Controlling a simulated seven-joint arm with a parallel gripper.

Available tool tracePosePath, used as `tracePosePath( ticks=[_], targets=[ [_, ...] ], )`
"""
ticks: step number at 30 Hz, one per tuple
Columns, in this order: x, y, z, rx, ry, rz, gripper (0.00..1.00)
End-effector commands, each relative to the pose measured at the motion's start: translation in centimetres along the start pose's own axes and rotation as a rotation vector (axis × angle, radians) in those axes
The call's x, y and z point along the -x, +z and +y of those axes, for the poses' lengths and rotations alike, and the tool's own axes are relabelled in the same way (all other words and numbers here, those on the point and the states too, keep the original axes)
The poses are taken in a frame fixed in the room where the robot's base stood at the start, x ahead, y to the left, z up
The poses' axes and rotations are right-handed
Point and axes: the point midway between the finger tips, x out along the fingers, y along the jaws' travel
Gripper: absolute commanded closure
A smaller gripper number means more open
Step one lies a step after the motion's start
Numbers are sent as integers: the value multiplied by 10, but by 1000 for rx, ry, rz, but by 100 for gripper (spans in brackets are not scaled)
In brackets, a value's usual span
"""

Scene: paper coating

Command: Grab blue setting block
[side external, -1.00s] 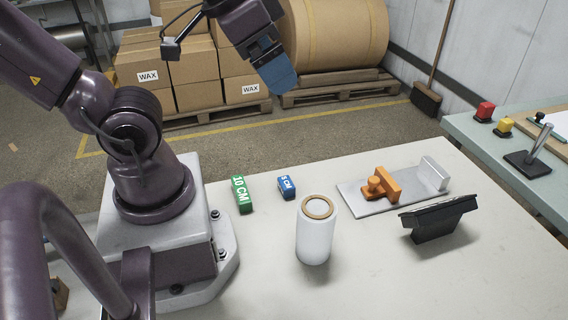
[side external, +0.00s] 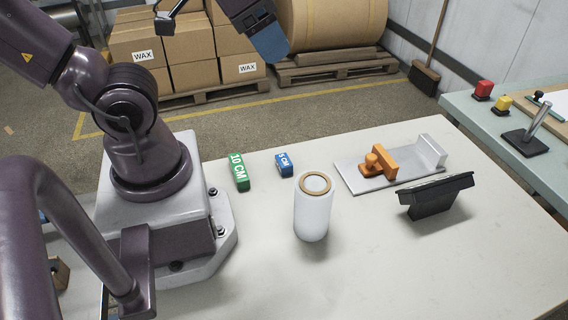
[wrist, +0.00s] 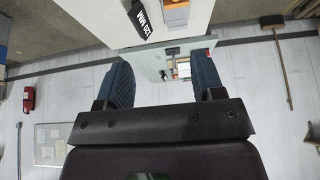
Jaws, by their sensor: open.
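The blue setting block (side external: 284,164) lies on the white table, with a white length label on it that reads in CM. The green 10 CM block (side external: 238,171) lies just to its left. My gripper (side external: 270,45) hangs high above and beyond the table's far edge in the side view, well apart from the blue block. In the wrist view my gripper (wrist: 163,85) shows two blue fingers spread apart with nothing between them. The blue block is not visible in the wrist view.
A white cylinder with a tan rim (side external: 313,207) stands in front of the blue block. The table between block and plate is clear.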

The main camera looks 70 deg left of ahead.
Motion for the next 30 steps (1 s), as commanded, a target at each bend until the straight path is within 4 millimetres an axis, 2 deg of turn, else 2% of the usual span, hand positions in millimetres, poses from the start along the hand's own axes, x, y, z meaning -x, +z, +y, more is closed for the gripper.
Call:
tracePosePath(
  ticks=[4, 8, 12, 16, 20, 24, 27, 30],
  targets=[
    [0, 0, -2, 8, -4, 0, 38],
    [-11, 3, -17, 74, -45, -55, 38],
    [-43, 13, -45, 150, -139, -232, 38],
    [-78, 28, -76, 91, -190, -416, 38],
    [-114, 46, -102, -84, -140, -575, 38],
    [-153, 65, -120, -348, 14, -662, 38],
    [-179, 73, -124, -567, 149, -650, 38],
    [-202, 73, -123, -825, 276, -578, 38]
  ],
)
